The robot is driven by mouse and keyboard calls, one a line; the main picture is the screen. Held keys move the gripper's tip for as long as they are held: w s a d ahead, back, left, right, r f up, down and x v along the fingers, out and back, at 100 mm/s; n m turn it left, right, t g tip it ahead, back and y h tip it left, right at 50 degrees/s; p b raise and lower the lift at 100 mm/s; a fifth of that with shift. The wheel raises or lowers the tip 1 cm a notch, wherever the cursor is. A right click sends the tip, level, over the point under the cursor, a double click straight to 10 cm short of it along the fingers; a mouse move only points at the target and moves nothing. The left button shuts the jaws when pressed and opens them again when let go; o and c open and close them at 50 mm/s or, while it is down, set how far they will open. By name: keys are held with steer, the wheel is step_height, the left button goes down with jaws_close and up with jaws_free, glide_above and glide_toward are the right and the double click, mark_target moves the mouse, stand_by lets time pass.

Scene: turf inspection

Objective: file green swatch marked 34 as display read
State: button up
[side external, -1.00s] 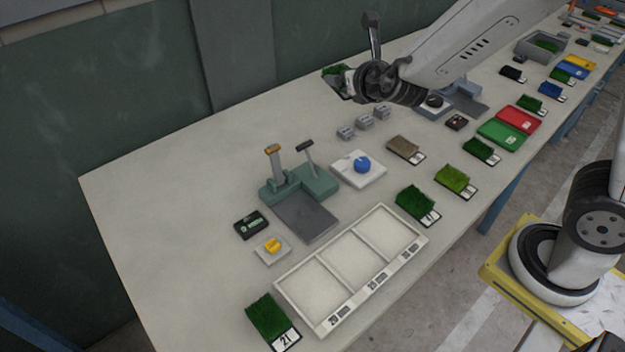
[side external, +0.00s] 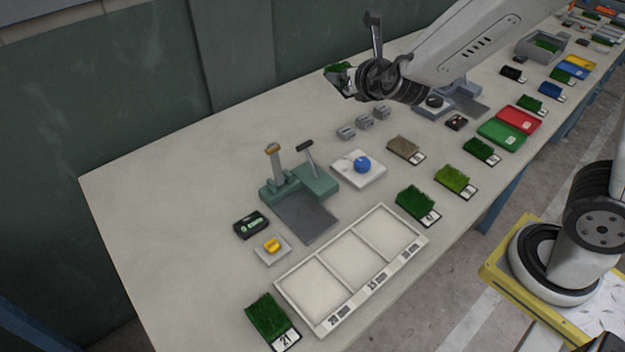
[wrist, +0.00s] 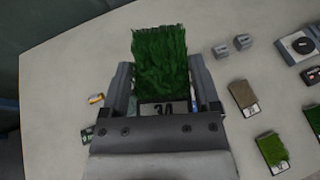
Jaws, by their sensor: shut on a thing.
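My gripper (side external: 350,80) is shut on a green swatch (side external: 337,72), held in the air above the back of the table. In the wrist view the swatch (wrist: 160,58) stands between the fingers, its dark label partly hidden by the gripper; the number starts with 3, the second digit is unclear. A white tray (side external: 328,257) with three empty compartments lies at the front; its labels read 20 mm at the near end, the others are small. A dark display box (side external: 251,224) with a lit green screen sits left of the teal gauge stand (side external: 300,186); its reading is too small to tell.
A green swatch marked 21 (side external: 270,318) lies left of the tray; other swatches (side external: 415,202) line the front edge to its right. A blue knob (side external: 362,164) and a yellow knob (side external: 272,245) stand on pale plates. Grey blocks (side external: 364,122) lie below my gripper. The left tabletop is clear.

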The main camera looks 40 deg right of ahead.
steer(key=shift+s+d+f+m+g+h, duration=0.25)
steer(key=shift+d+f+m+g+h, duration=0.15)
steer(key=shift+d+f+m+h, duration=0.4)
steer(key=s+d+f+m+g+h, duration=0.3)
steer(key=s+f+m+g+h, duration=0.4)
steer(key=s+f+m+g, duration=0.7)
steer(key=s+a+f+m+g+y, duration=0.1)
steer(key=s+a+m+g+y, duration=0.2)
steer(key=a+m+y, duration=0.2)
steer(key=s+a+f+m+g+y, duration=0.1)
steer(key=s+a+m+g+y, duration=0.2)
steer(key=m, duration=0.5)
steer(key=s+a+m+g+y, duration=0.3)
steer(key=a+m+g+y, duration=0.2)
steer(key=a+m+y, duration=0.1)
steer(key=shift+a+f+y, duration=0.4)
steer(key=shift+a+y, duration=0.45)
steer(key=shift+y, duration=0.05)
steer(key=a+m+y, duration=0.1)
steer(key=a, duration=0.1)
steer(key=a+m+t+y, duration=0.1)
steer(key=a+m+y, duration=0.1)
steer(key=w+a+m+t+y, duration=0.1)
steer(key=a+m+y, duration=0.1)
steer(key=w+a+m+t+y, duration=0.4)
steer(key=a+m+t, duration=0.2)
steer(key=shift+w+a+r, duration=0.15)
steer(key=shift+w+r, duration=0.15)
steer(key=shift+w, duration=0.1)
